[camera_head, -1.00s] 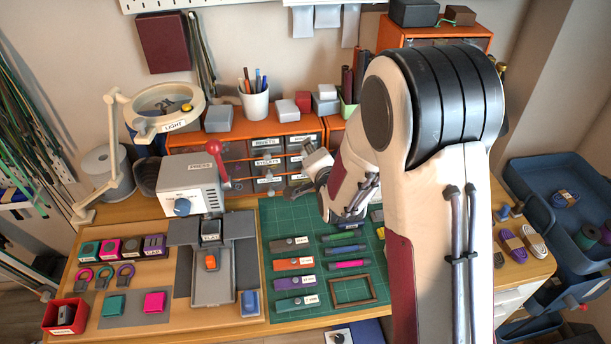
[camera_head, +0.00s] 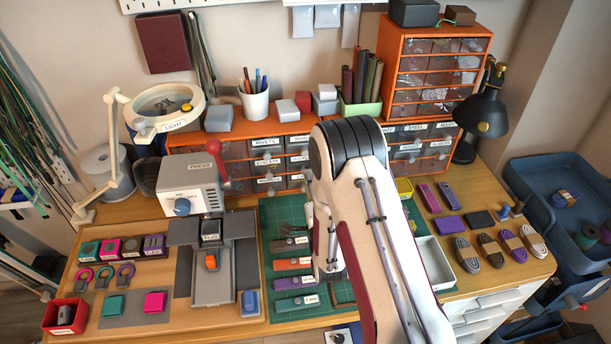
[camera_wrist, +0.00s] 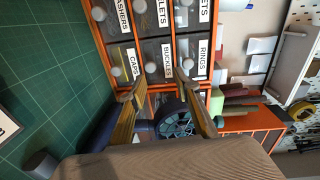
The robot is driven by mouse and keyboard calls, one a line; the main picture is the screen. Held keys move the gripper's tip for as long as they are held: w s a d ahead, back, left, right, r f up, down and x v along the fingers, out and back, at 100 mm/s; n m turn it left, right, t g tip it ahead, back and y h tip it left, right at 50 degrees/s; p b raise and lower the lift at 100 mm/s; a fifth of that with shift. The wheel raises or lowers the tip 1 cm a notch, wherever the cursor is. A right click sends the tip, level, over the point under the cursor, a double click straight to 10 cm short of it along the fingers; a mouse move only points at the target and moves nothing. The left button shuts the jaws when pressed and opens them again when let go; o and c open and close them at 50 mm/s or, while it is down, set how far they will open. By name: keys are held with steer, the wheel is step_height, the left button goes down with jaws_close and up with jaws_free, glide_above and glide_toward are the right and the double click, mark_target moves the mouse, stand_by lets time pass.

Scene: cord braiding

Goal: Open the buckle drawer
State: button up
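The buckle drawer is a clear-fronted drawer with a round pale knob and a BUCKLES label. In the wrist view the buckle drawer (camera_wrist: 151,66) sits between CAPS and RINGS, all shown sideways. In the head view it appears to be the middle drawer (camera_head: 298,160) of the right column in the left orange cabinet. It looks shut. My gripper (camera_wrist: 160,97) has its two brownish fingers spread apart in the wrist view, with nothing held between the tips. The fingers point toward this drawer column, apart from the knob. In the head view my arm mostly hides the gripper.
A green cutting mat (camera_head: 283,214) with several labelled tools lies before the cabinet. The press (camera_head: 193,186) stands to the left. A white tray (camera_head: 447,285) is right of my arm. A dark spoked round thing (camera_wrist: 176,124) shows between the fingers in the wrist view; I cannot tell what it is.

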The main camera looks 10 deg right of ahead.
steer(key=shift+s+a+f+m+t, duration=0.1)
steer(key=shift+s+f+m+t, duration=0.2)
steer(key=shift+f, duration=0.3)
steer(key=shift+s+f+m+t, duration=0.1)
steer(key=shift+s+f+m, duration=0.1)
steer(key=shift+s+f, duration=0.3)
steer(key=shift+w+f, duration=0.1)
steer(key=shift+w, duration=0.2)
steer(key=w, duration=0.7)
steer(key=shift+w, duration=0.2)
jaws_close()
